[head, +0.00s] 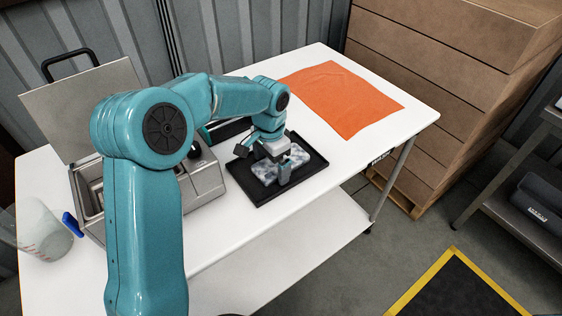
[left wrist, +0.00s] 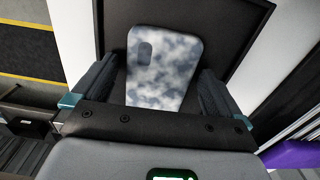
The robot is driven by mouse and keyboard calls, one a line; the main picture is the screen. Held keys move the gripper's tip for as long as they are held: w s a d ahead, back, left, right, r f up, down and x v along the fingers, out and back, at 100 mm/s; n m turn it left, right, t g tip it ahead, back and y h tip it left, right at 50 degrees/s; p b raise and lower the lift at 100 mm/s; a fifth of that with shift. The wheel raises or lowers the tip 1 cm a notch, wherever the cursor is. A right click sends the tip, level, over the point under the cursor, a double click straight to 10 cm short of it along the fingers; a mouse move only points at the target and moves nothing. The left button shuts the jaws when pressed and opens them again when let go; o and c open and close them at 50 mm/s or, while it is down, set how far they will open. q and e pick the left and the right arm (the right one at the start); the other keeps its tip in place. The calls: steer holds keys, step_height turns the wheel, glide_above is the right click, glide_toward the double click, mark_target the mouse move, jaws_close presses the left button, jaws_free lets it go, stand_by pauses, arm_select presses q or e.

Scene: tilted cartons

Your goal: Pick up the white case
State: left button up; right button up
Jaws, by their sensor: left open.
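The white case (head: 297,157) is a flat phone case with a mottled white and grey-blue pattern and a dark camera cutout. It lies on a black tray (head: 313,172) on the white table. In the left wrist view the case (left wrist: 160,70) lies between the two dark fingers. My left gripper (head: 262,167) is open above the tray, with one finger on each side of the case. It hides part of the case in the head view. I cannot tell whether the fingers touch it. My right gripper is not in view.
A metal appliance (head: 205,180) with a raised lid stands left of the tray. A translucent cup (head: 42,232) is at the table's left end. An orange cloth (head: 340,98) lies flat behind the tray. Stacked brown cartons (head: 430,75) stand beyond the table.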

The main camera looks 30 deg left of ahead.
arm_select(q)
steer(key=shift+f, duration=0.1)
steer(key=c, duration=1)
steer(key=shift+o, duration=0.2)
